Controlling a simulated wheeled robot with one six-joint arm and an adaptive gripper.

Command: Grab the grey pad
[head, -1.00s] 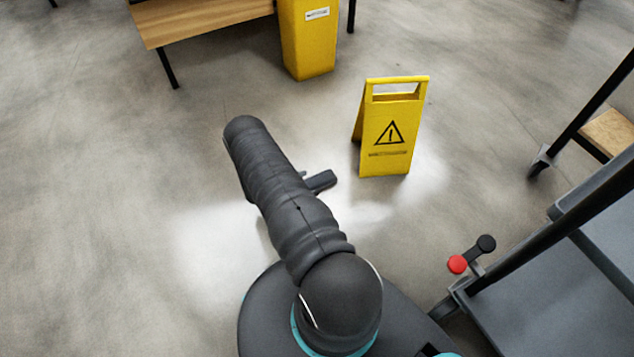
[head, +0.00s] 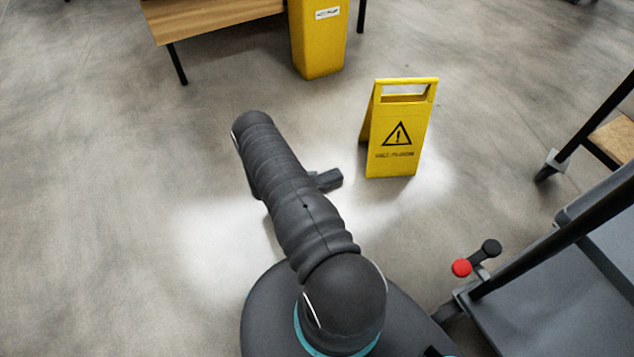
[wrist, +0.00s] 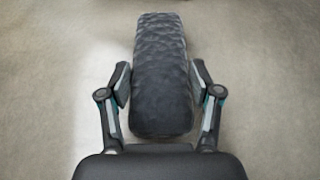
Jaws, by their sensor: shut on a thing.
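The grey pad (wrist: 160,62) is a long, dark grey, rounded block with a quilted-looking surface, seen in the wrist view. My gripper (wrist: 160,84) has one finger on each side of it, shut on its sides. The pad reaches forward beyond the fingertips, and its near end lies between the fingers. Plain floor shows around it. In the head view my own arm hides most of the gripper. A small dark piece (head: 328,180) sticks out to the right of the arm there; I cannot tell whether it is pad or gripper.
A yellow warning sign (head: 398,130) stands on the floor just beyond the arm. A yellow bin (head: 319,45) and a wooden bench (head: 210,16) are at the back. A grey cart (head: 540,290) stands at the right, near a red-ended lever (head: 462,267). The floor at left is clear.

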